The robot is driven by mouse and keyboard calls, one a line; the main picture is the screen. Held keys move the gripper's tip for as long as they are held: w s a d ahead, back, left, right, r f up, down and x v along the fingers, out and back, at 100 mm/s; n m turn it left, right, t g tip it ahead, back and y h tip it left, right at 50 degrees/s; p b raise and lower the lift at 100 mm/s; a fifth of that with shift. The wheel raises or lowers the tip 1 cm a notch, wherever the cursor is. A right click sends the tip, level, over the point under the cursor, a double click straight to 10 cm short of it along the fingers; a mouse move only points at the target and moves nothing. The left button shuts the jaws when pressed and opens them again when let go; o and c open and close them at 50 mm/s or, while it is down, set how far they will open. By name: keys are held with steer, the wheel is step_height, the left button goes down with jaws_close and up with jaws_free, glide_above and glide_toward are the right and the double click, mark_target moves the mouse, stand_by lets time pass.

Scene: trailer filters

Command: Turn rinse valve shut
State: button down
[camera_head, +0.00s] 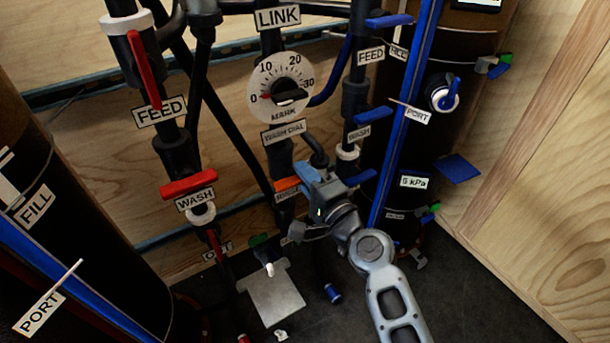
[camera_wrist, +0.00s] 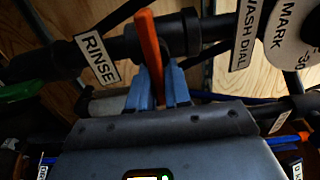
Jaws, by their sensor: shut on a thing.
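The rinse valve has an orange handle (camera_wrist: 150,55) that stands upright in the wrist view, beside the white RINSE label (camera_wrist: 97,58). In the head view only a small part of the orange handle (camera_head: 287,183) shows, left of my gripper. My gripper (camera_wrist: 158,85) has its two blue fingers on either side of the handle's lower part, shut on it. In the head view my gripper (camera_head: 305,172) reaches the pipe below the wash dial. In that view the gripper hides part of the handle and the RINSE label.
The wash dial (camera_head: 280,88) is above my gripper, its pointer near 0. A red WASH handle (camera_head: 188,184) is to the left. Blue handles (camera_head: 372,116) and the dark right column (camera_head: 385,165) are close on the right. A metal plate (camera_head: 272,295) lies on the floor below.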

steer(key=c, duration=1.2)
jaws_free()
steer(key=shift+o, duration=0.2)
steer(key=shift+s+d, duration=0.1)
steer(key=v, duration=0.7)
steer(key=shift+s+d, duration=0.2)
steer(key=shift+s, duration=0.05)
steer(key=shift+f, duration=0.15)
